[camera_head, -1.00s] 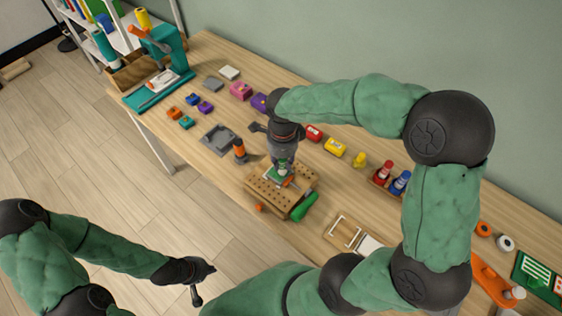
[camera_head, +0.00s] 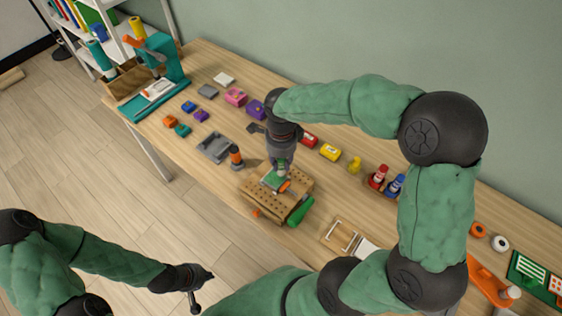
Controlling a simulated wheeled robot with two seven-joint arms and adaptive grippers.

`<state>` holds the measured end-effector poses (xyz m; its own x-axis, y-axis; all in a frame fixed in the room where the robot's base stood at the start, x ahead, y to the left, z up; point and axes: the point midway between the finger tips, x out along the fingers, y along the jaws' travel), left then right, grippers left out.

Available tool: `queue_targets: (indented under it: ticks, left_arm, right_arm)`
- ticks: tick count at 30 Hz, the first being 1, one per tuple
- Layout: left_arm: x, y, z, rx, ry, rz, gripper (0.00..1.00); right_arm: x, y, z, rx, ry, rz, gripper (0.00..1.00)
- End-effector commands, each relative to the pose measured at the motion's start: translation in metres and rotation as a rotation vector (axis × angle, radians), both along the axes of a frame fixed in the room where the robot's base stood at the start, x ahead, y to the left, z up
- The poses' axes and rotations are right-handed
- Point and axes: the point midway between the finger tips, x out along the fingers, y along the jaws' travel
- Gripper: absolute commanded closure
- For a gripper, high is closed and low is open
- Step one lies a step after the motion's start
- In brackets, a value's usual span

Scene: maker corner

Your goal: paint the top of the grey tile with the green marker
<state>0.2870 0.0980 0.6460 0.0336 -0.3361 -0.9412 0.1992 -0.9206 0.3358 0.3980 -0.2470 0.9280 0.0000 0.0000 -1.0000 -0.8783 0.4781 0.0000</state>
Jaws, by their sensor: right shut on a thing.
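The tile (camera_head: 273,181) lies on the perforated wooden block (camera_head: 257,205), beside a small orange part. Its visible top looks mostly green; the part under my gripper is hidden. My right gripper (camera_head: 281,162) points down just above the tile, shut on the green marker (camera_head: 281,168). Little of the marker shows, and I cannot tell whether its tip touches the tile. My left gripper (camera_head: 197,291) hangs low at the left, away from the table, and its jaw opening is unclear.

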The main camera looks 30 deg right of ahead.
Motion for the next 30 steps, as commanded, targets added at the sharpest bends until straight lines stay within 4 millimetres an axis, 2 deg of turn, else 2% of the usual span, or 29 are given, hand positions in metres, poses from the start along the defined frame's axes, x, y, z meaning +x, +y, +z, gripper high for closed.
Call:
queue_targets:
  ticks: [1,18,30]
  left_arm:
    - [0.0,0.0,0.005,0.0,0.0,0.0,1.0]
    - [0.0,0.0,0.032,0.0,0.0,0.0,1.0]
    - [0.0,0.0,0.032,0.0,0.0,0.0,1.0]
  right_arm:
    - [0.0,0.0,0.006,0.0,-0.001,0.0,1.0]
    - [0.0,0.0,0.045,0.0,-0.001,0.0,1.0]
    - [0.0,0.0,0.046,0.0,-0.001,0.0,1.0]
